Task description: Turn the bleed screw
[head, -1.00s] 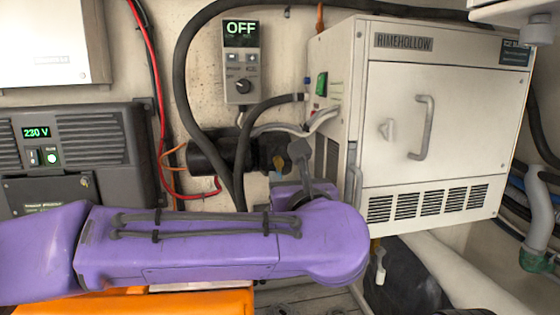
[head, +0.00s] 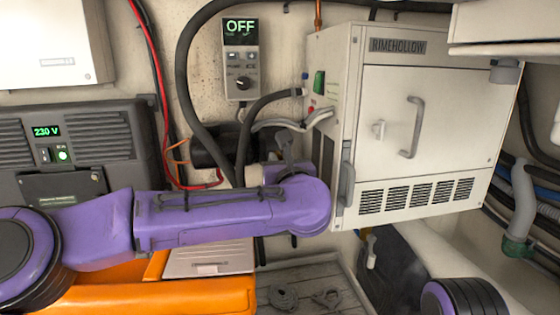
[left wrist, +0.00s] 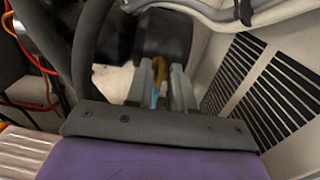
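A small brass-coloured piece, probably the bleed screw (left wrist: 159,66), shows in the left wrist view by the dark pump body (left wrist: 167,34). In the head view the dark pump body (head: 210,148) is on the wall left of the white cabinet, and the brass piece is hidden behind my arm. My left gripper (head: 285,140) reaches up to the pump. In the left wrist view its two grey fingers (left wrist: 161,84) are apart, with the brass piece between or just beyond their tips; I see no clear grip on it. My right gripper is out of view.
The white Rimehollow cabinet (head: 405,130) stands close to the right of my left gripper. Black hoses (head: 188,90) hang around the pump. A control box (head: 241,60) reading OFF is above.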

